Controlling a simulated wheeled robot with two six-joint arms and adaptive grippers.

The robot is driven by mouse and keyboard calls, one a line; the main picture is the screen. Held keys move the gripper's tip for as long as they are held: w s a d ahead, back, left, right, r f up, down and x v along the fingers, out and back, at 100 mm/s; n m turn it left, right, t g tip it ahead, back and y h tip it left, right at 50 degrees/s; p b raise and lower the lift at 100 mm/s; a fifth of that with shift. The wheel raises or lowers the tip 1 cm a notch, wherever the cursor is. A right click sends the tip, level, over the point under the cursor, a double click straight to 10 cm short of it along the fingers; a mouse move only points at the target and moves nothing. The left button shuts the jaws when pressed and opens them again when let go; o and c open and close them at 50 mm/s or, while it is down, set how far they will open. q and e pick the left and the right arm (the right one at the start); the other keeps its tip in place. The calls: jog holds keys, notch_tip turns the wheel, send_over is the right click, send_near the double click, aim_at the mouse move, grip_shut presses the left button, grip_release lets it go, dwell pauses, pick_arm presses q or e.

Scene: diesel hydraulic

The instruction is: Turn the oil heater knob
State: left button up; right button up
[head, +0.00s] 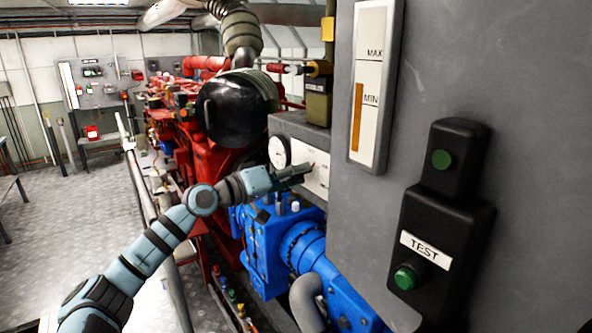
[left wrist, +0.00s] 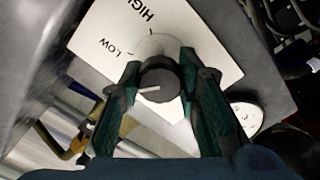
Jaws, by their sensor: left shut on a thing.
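The oil heater knob (left wrist: 160,82) is a round black dial with a white pointer line, seen in the left wrist view. It sits on a white plate (left wrist: 107,27) marked LOW and HIGH. The white pointer points to the left in that view. My left gripper (left wrist: 160,85) has its dark green fingers on both sides of the knob, shut on it. In the head view my left gripper (head: 294,174) reaches the white plate (head: 318,172) on the grey box, and its fingers hide the knob. My right gripper is not in view.
A grey cabinet (head: 450,60) with a level gauge (head: 371,85) and a black TEST button box (head: 440,225) fills the right side. A blue machine (head: 270,250) lies below the gripper, and a red engine (head: 205,160) stands behind. A round gauge (head: 279,151) is beside the plate.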

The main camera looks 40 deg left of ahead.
pick_arm(q)
jog(key=n, duration=0.1)
jog(key=n+p, duration=0.1)
jog(key=n, duration=0.1)
jog(key=shift+r+n, duration=0.2)
jog(key=shift+n, duration=0.1)
jog(key=shift+f+n+p, duration=0.1)
jog(key=shift+n+p, duration=0.9)
jog(key=shift+n, duration=0.5)
jog(key=o, duration=1.2)
jog(key=shift+f, duration=0.1)
